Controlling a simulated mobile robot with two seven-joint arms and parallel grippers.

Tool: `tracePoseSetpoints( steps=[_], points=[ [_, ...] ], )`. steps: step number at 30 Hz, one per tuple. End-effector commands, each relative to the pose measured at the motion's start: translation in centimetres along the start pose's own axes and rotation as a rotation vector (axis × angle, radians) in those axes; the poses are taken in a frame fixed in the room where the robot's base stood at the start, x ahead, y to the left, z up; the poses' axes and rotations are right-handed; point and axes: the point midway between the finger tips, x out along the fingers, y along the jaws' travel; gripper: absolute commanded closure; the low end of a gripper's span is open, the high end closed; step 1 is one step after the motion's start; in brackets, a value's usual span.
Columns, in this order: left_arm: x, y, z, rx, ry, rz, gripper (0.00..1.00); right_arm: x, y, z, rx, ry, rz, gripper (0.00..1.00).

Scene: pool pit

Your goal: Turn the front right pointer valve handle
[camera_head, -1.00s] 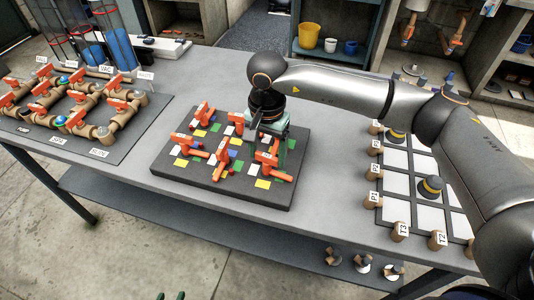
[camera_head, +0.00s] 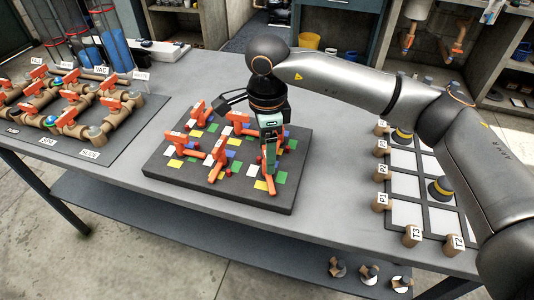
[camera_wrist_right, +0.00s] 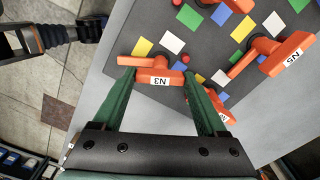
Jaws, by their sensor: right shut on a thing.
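The front right pointer valve handle (camera_head: 271,182) is orange and stands at the front right of a dark board (camera_head: 225,192) on the table. In the right wrist view this handle (camera_wrist_right: 158,77) bears the label N3. It lies between the two green fingertips of my right gripper (camera_wrist_right: 158,75), which is shut on it. In the head view my right gripper (camera_head: 270,150) reaches down from above, and its fingers cover part of the handle. The handle points toward the table's front edge.
Other orange handles stand close by, such as the front middle one (camera_head: 217,160) and N5 (camera_wrist_right: 275,52). Colored squares cover the board. A pipe panel (camera_head: 85,145) is at the left, and a gridded board (camera_head: 410,215) at the right.

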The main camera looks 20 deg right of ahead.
Motion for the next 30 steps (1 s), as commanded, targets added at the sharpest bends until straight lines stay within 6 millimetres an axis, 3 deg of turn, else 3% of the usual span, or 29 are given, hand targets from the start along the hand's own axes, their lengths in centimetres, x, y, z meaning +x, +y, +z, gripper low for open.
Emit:
tracePoseSetpoints(
  steps=[30],
  points=[
    [2.0, 1.4, -0.5, 0.012, 0.022, 0.039, 0.5, -0.1, -0.1, 0.0, 0.966, -0.001, -0.003, 0.81]
  ],
)
